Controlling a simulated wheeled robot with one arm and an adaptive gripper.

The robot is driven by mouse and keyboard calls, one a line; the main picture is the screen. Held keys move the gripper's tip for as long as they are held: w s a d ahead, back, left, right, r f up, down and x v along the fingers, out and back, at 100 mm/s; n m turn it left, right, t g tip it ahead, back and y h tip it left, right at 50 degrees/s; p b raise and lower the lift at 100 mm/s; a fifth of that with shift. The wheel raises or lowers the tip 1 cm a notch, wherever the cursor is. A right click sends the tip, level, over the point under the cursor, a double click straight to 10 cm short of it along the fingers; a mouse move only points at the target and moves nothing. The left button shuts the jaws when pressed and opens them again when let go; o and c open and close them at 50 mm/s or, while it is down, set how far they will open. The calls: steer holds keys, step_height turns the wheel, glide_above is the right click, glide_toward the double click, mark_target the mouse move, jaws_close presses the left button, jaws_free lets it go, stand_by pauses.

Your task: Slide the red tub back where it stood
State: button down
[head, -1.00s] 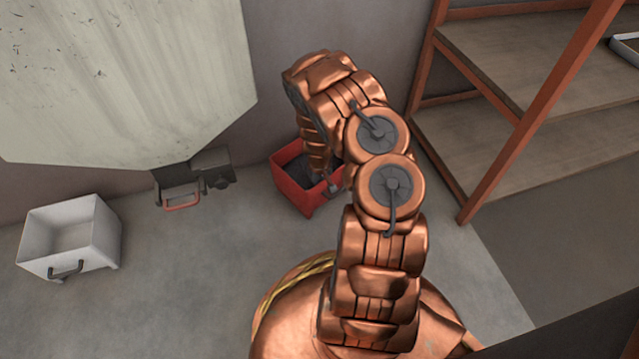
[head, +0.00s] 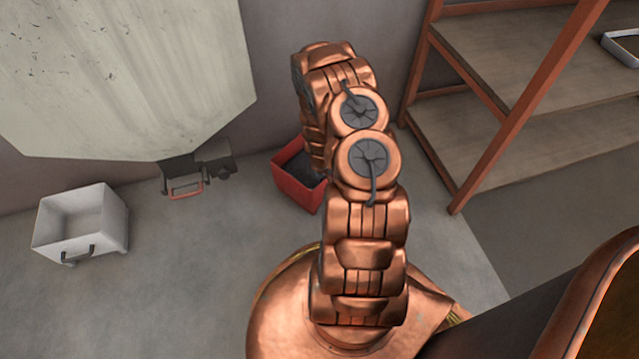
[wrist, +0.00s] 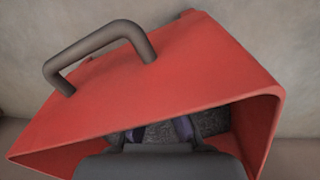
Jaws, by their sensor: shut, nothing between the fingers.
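The red tub (head: 298,192) stands on the floor against the back wall, right of the hopper outlet. Dark pellets (head: 300,165) lie in it. My arm covers its right part in the head view, and my gripper is hidden there. In the wrist view the tub's red wall (wrist: 170,85) fills the middle, with a grey bar handle (wrist: 100,52) on its outer face. My gripper (wrist: 158,133) is shut and empty, its fingertips inside the tub's opening over the pellets. I cannot tell whether they touch the wall.
A pale hopper (head: 120,80) hangs at the upper left, with a dark outlet and red-handled slide (head: 186,189) below. A white tub (head: 110,240) stands on the floor at left. A shelf rack with red-brown posts (head: 520,110) stands at right. The floor between the tubs is clear.

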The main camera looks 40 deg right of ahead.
steer(key=shift+w+f, duration=0.1)
steer(key=shift+w+d+f+b, duration=0.15)
steer(key=shift+w+b, duration=0.35)
steer(key=shift+b, duration=0.4)
steer(key=w+b, duration=0.1)
steer(key=w+d+b, duration=0.1)
steer(key=shift+w+b, duration=0.15)
steer(key=shift+b, duration=0.15)
step_height(320, 180, up, 10)
steer(key=p, duration=0.4)
steer(key=shift+w+r, duration=0.15)
steer(key=shift+r, duration=0.1)
